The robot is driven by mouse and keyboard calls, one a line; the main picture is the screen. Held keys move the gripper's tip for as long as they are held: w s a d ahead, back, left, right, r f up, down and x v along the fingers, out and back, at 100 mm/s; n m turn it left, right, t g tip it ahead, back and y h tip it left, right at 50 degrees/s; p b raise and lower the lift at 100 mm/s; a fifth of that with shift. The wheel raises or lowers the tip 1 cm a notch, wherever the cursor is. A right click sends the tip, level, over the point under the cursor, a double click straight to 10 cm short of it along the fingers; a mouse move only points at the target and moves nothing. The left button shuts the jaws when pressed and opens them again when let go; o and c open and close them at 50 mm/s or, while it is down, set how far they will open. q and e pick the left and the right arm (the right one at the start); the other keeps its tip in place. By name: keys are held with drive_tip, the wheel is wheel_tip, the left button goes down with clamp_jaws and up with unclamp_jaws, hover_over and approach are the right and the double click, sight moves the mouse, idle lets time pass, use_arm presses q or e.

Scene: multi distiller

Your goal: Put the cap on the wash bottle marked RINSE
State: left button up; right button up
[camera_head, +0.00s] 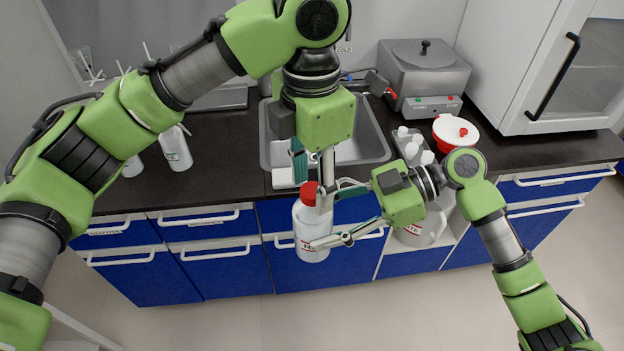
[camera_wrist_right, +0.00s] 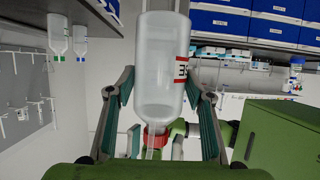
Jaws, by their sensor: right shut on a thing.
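A translucent white bottle (camera_head: 311,236) with a red-edged label, only partly readable, is upright in front of the counter. My right gripper (camera_head: 334,216) is shut on its body from the right. The right wrist view shows the bottle (camera_wrist_right: 160,75) upside down between the two fingers. A red cap (camera_head: 309,194) is at the bottle's mouth, and it also shows in the right wrist view (camera_wrist_right: 155,139) with a pale tube. Whether it is seated is unclear. My left gripper (camera_head: 312,172) is directly above, its fingers around or just over the cap; its grip is unclear.
A sink (camera_head: 372,135) lies behind the grippers. Another wash bottle (camera_head: 176,149) stands on the left counter (camera_head: 225,165). A grey heated bath (camera_head: 424,76), a red-rimmed white bowl (camera_head: 456,131) and a tray of small white bottles (camera_head: 412,146) are on the right.

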use_arm(q)
drive_tip(key=shift+s+r, duration=0.1)
drive_tip(key=shift+r, duration=2.2)
drive_tip(key=shift+c, duration=0.4)
